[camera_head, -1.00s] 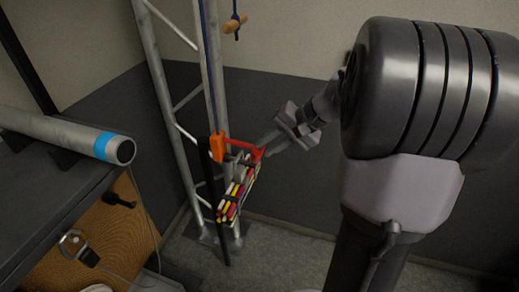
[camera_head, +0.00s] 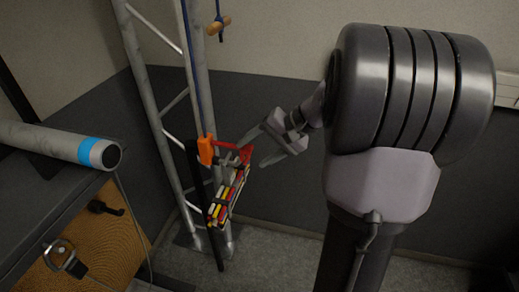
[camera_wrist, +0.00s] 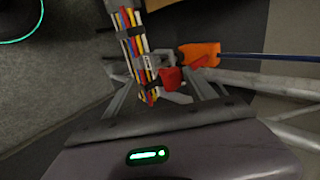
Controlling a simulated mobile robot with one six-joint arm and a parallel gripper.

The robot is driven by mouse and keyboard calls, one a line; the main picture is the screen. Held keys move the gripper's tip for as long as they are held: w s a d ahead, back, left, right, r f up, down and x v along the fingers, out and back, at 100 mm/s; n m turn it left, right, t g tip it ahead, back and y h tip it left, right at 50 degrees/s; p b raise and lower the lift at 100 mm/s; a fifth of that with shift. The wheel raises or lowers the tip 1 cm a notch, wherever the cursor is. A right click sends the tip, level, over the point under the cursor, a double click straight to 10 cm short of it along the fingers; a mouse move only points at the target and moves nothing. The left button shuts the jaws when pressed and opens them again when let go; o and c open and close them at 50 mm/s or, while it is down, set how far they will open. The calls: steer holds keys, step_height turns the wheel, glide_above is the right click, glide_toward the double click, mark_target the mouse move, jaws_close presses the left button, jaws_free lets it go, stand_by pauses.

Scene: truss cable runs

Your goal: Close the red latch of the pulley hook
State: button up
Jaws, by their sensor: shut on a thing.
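The pulley hook's red latch (camera_head: 243,153) shows beside the orange block (camera_head: 206,150) on the truss, above a bundle of coloured cables (camera_head: 228,198). In the wrist view the red latch (camera_wrist: 172,78) lies between my grey fingers, next to the orange block (camera_wrist: 199,55) and the cable bundle (camera_wrist: 136,45). My gripper (camera_head: 256,148) reaches in from the right and is shut on the red latch. The exact contact is small and partly hidden by the fingers, and I cannot tell the latch's angle to the hook.
The grey truss (camera_head: 198,80) rises behind the hook, with a blue rope running up it. A wooden toggle (camera_head: 218,25) hangs above. At left, a grey tube (camera_head: 60,141) with a blue band lies on a dark bench. The floor right of the truss looks clear.

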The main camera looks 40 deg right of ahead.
steer(key=shift+s+f, duration=0.15)
steer(key=shift+f, duration=0.2)
steer(key=p+v, duration=0.7)
steer(key=v, duration=1)
steer(key=shift+r, duration=0.5)
steer(key=shift+d, duration=0.15)
steer(key=a+n+g+h, duration=0.3)
steer(key=a+n, duration=0.1)
steer(key=a, duration=2.1)
steer(key=s+a+f+n+t, duration=0.1)
steer(key=s+a+n, duration=0.1)
steer(key=s+a, duration=0.4)
steer(key=shift+a+f+t, duration=0.3)
steer(key=shift+a, duration=0.05)
